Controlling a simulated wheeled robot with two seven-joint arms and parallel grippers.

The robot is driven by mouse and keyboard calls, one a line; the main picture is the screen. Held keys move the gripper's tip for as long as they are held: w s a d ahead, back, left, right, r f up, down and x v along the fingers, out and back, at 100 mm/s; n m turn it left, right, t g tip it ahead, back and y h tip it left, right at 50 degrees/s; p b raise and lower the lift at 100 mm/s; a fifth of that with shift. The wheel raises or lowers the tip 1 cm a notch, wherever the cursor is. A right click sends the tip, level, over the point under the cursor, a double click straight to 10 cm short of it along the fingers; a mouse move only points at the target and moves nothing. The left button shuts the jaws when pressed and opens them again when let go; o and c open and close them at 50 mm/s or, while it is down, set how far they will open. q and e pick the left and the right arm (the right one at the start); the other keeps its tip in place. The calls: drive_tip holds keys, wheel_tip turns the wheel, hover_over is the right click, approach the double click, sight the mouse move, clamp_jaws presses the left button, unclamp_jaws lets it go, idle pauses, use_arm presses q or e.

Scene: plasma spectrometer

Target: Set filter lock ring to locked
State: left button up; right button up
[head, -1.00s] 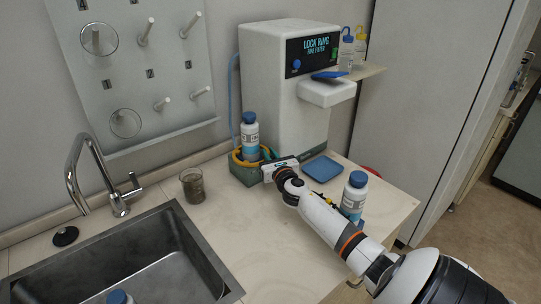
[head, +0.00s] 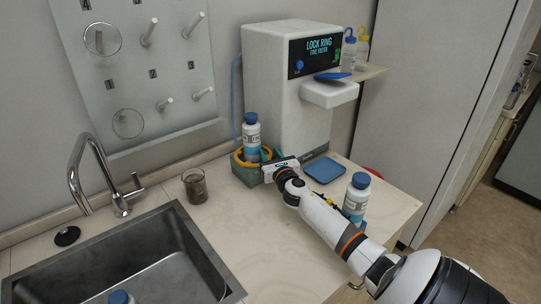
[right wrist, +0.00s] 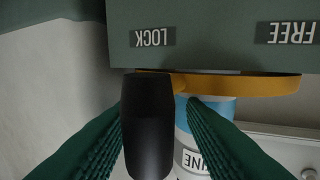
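The yellow lock ring (head: 239,156) sits around the lower part of a blue-capped bottle (head: 251,131) on a green base (head: 246,175) beside the white machine. In the right wrist view the yellow ring (right wrist: 250,84) runs below a green panel with upside-down LOCK (right wrist: 153,37) and FREE (right wrist: 290,32) labels. The ring's black handle (right wrist: 148,130) lies below the LOCK label. My right gripper (right wrist: 158,105) has its green fingers on either side of the handle; a gap shows on the right, and contact on the left is unclear. My left gripper is out of view.
The white machine (head: 262,80) reads LOCK RING, FINE FILTER. A blue pad (head: 324,170) and another blue-capped bottle (head: 356,197) stand near my right arm. A brown beaker (head: 195,186) and a sink (head: 130,262) are to the left.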

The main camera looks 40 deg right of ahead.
drive_tip(key=shift+s, duration=0.15)
drive_tip(key=v, duration=1.1)
drive_tip(key=shift+s+a, duration=0.25)
drive_tip(key=shift+s, duration=0.1)
drive_tip(key=shift+c, duration=0.4)
